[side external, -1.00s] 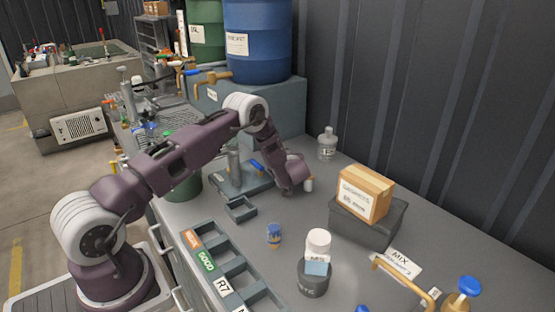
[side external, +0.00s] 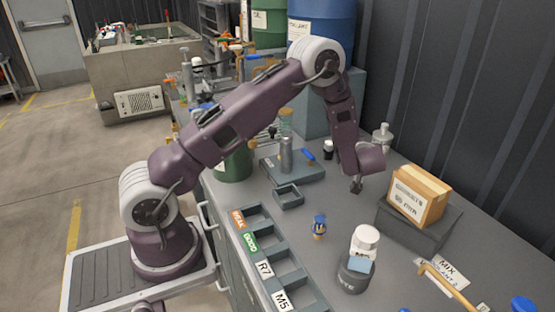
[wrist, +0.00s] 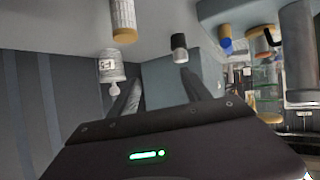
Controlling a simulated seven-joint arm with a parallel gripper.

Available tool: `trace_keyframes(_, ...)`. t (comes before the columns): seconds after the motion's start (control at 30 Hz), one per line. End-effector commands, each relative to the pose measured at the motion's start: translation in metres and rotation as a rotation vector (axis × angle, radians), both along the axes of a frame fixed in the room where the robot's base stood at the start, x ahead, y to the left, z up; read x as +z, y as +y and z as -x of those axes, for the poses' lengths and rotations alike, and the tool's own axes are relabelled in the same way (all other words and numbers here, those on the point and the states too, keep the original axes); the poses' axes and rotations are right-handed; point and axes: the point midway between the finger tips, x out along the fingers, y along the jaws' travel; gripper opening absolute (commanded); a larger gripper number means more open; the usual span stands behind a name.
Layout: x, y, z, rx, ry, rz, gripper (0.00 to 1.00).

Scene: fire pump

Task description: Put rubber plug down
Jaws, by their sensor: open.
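I cannot pick out a rubber plug for certain in either view. My gripper (side external: 356,187) hangs above the grey bench, left of the boxes. In the wrist view its two dark fingers (wrist: 160,92) are apart, with nothing visible between them. The wrist view looks upside down. Beyond the fingers it shows a black-and-white jar (wrist: 180,48), a ribbed white cylinder with a tan end (wrist: 122,18) and a clear labelled bottle (wrist: 110,68). In the side view the jar (side external: 328,149) stands behind my forearm; the tan-ended cylinder is not visible there.
A labelled divided tray (side external: 270,248) lies along the front edge. Bare bench lies around my gripper.

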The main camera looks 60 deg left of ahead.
Motion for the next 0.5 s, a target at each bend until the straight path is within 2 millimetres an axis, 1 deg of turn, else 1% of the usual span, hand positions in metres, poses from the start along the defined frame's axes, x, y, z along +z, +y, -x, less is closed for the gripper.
trace_keyframes(0.03,0.033,-0.019,-0.014,-0.083,-0.046,0.065,0.57)
trace_keyframes(0.07,0.054,-0.035,-0.02,-0.152,-0.067,0.116,0.57)
trace_keyframes(0.1,0.085,-0.06,-0.024,-0.256,-0.087,0.18,0.57)
trace_keyframes(0.13,0.107,-0.08,-0.023,-0.336,-0.094,0.226,0.57)
trace_keyframes(0.17,0.129,-0.101,-0.017,-0.416,-0.095,0.265,0.57)
trace_keyframes(0.2,0.157,-0.128,-0.003,-0.526,-0.086,0.309,0.57)
trace_keyframes(0.23,0.176,-0.147,0.013,-0.605,-0.072,0.336,0.57)
trace_keyframes(0.27,0.194,-0.165,0.033,-0.685,-0.049,0.358,0.57)
trace_keyframes(0.3,0.213,-0.187,0.066,-0.784,-0.006,0.376,0.57)
trace_keyframes(0.37,0.23,-0.213,0.125,-0.915,0.082,0.383,0.57)
trace_keyframes(0.4,0.234,-0.223,0.168,-0.983,0.153,0.377,0.57)
trace_keyframes(0.43,0.233,-0.227,0.2,-1.023,0.208,0.366,0.57)
trace_keyframes(0.47,0.23,-0.228,0.23,-1.052,0.265,0.353,0.57)
trace_keyframes(0.5,0.223,-0.226,0.267,-1.076,0.337,0.335,0.57)
